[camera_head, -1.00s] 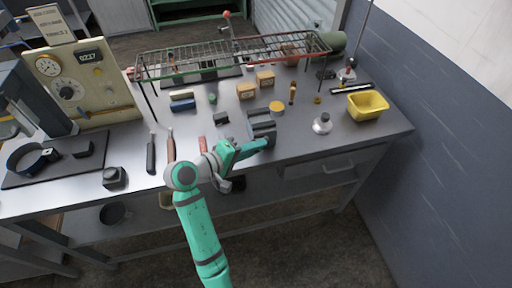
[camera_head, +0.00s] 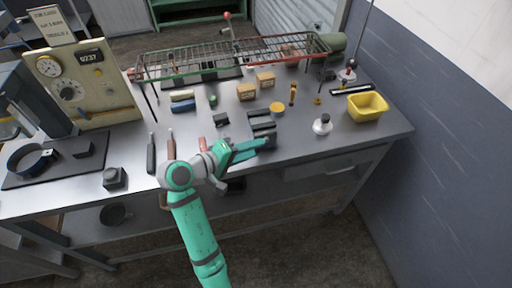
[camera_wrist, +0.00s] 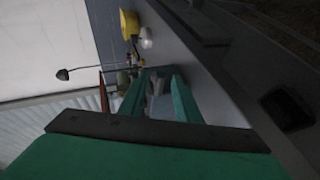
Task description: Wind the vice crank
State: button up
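The dark grey vice (camera_head: 262,122) sits at the front edge of the workbench, right of centre in the head view. My gripper (camera_head: 264,145) is just in front of it, its teal fingers pointing right along the bench edge. In the wrist view the two fingers of my gripper (camera_wrist: 158,80) stand apart, with a small grey shape between or beyond them. I cannot tell whether that shape is the crank or whether a finger touches it. The crank cannot be made out in the head view; my gripper covers the area before the vice.
A wire rack (camera_head: 235,58) stands across the back of the bench (camera_head: 375,135). A yellow bin (camera_head: 367,106) and a white-based knob-like object (camera_head: 322,124) are at right. Small boxes (camera_head: 246,91) lie behind the vice. A drawer handle (camera_head: 340,170) is below the bench edge.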

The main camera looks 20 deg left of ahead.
jog(key=v, duration=0.9)
dwell(0.3)
